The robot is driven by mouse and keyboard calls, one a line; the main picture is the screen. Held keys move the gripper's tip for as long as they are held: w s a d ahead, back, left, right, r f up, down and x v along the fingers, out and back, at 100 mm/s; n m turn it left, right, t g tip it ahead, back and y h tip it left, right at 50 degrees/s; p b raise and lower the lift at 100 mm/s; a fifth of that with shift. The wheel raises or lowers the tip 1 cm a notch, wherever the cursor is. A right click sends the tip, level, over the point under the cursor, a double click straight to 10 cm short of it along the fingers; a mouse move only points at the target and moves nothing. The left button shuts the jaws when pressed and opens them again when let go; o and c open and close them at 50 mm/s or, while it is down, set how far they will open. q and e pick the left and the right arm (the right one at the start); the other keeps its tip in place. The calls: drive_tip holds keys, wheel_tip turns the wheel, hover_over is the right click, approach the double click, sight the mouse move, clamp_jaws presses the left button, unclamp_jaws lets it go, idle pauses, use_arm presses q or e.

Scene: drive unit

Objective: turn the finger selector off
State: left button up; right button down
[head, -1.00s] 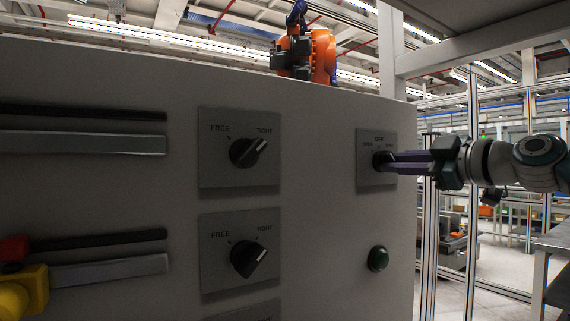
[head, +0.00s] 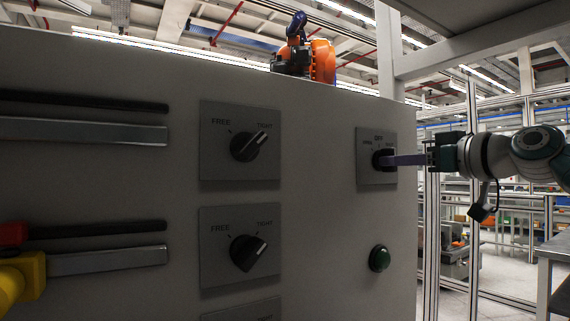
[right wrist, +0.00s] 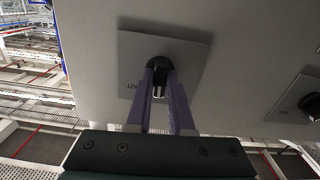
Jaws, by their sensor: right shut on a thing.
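The finger selector (head: 380,160) is a small black knob on a square grey plate, at the right of the panel in the head view. Its plate reads OFF at the top, with small labels to either side. My right gripper (head: 394,160) has its purple fingers on the knob, coming from the right. In the right wrist view the knob (right wrist: 158,75) sits between the tips of the two fingers (right wrist: 158,80), which are shut on it. The fingers hide part of the knob, and I cannot tell which label it points to. My left gripper is not in view.
Two FREE/TIGHT knobs (head: 248,146) (head: 248,253) are to the left on the panel, both turned toward TIGHT. Slots and a yellow-red part (head: 22,275) are at the far left.

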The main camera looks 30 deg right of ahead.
drive_tip(key=shift+m, duration=0.4)
drive_tip(key=c, duration=0.8)
unclamp_jaws()
drive_tip(key=shift+s, duration=0.1)
drive_tip(key=s+b, duration=0.4)
drive_tip(key=s, duration=0.5)
drive_tip(key=shift+s+d, duration=0.35)
drive_tip(key=shift+d, duration=0.1)
